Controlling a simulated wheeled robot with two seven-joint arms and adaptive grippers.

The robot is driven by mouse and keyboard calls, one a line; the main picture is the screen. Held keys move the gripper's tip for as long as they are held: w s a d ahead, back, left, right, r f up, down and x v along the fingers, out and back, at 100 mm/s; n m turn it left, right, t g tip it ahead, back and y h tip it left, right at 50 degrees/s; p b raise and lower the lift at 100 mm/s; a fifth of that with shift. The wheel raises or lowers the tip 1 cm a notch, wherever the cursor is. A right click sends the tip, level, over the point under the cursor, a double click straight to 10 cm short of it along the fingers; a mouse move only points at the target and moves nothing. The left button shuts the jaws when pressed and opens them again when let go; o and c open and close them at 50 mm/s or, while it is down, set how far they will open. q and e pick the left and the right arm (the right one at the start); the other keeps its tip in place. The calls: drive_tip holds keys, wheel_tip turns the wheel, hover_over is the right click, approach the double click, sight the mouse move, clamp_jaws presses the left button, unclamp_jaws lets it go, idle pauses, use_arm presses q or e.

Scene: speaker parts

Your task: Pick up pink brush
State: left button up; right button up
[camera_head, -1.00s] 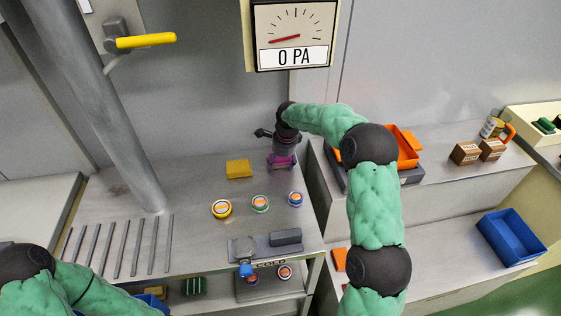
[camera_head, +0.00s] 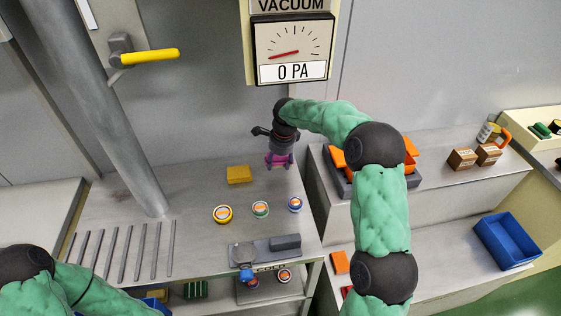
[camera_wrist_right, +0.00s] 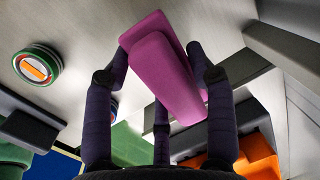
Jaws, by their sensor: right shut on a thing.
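The pink brush (camera_head: 279,160) is at the back right of the metal table in the head view. My right gripper (camera_head: 281,152) comes down over it and is shut on it. In the right wrist view the brush (camera_wrist_right: 165,68) fills the space between the dark fingers of the right gripper (camera_wrist_right: 160,75). The table surface shows behind the brush there. My left arm shows at the bottom left of the head view, but its gripper is out of the picture.
A yellow block (camera_head: 239,174) lies left of the brush. Three round tins, yellow (camera_head: 222,214), green (camera_head: 260,209) and blue (camera_head: 295,204), stand in front. A blue bin (camera_head: 507,241) sits lower right.

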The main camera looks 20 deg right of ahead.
drive_tip(key=s+a+r+p, duration=0.3)
drive_tip(key=s+a+r, duration=0.4)
drive_tip(key=s+a, duration=0.1)
drive_tip(key=shift+s+a+r, duration=0.25)
drive_tip(key=shift+a+r, duration=0.15)
drive_tip(key=o, duration=0.4)
drive_tip(key=c, duration=0.6)
